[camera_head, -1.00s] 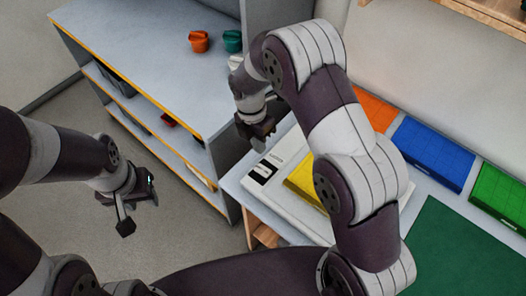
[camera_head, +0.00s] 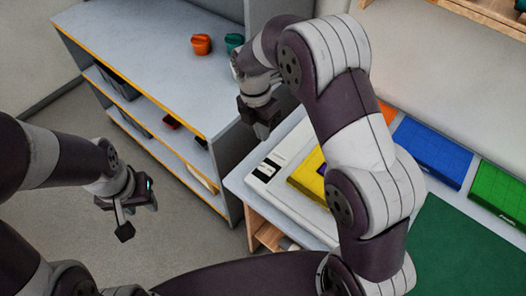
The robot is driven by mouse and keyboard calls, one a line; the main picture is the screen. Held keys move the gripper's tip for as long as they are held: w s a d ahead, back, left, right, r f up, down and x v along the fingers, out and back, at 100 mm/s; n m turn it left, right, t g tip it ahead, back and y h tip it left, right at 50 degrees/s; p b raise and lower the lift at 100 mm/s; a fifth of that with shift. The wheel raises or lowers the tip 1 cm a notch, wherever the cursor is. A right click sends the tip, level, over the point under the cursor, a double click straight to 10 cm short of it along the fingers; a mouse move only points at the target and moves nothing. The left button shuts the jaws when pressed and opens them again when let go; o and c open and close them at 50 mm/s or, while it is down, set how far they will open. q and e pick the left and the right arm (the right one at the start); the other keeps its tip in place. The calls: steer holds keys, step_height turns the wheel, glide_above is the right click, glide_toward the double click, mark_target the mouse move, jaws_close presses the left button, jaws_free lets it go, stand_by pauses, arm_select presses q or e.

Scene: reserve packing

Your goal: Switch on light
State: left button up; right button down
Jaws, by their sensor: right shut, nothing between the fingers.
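A flat white panel (camera_head: 283,190) lies at the left end of the right-hand table. Its near-left corner carries a small black-and-white patch (camera_head: 265,171), which may be the light's switch; I cannot tell whether it is on. My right gripper (camera_head: 262,131) is shut and empty, pointing down just beyond and above that patch, apart from it as far as I can see. My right arm hides part of the panel. My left gripper (camera_head: 125,215) hangs over the floor at the left, far from the panel; its finger opening is unclear.
A yellow block (camera_head: 308,180) sits on the panel, partly behind my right arm. Orange (camera_head: 387,112), blue (camera_head: 433,152) and green (camera_head: 500,190) bins line the table's back beside a green mat (camera_head: 465,250). A grey shelf (camera_head: 140,40) holds orange (camera_head: 201,44) and teal (camera_head: 234,42) cups.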

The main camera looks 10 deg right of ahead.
glide_toward(270, 170)
steer(key=f, duration=0.6)
steer(key=shift+s+d+f, duration=0.1)
steer(key=shift+s+d, duration=0.25)
steer(key=shift+f, duration=0.3)
steer(key=shift+s+d+f, duration=0.1)
steer(key=shift+s+f, duration=0.05)
steer(key=shift+f, duration=0.15)
steer(key=shift+s, duration=0.1)
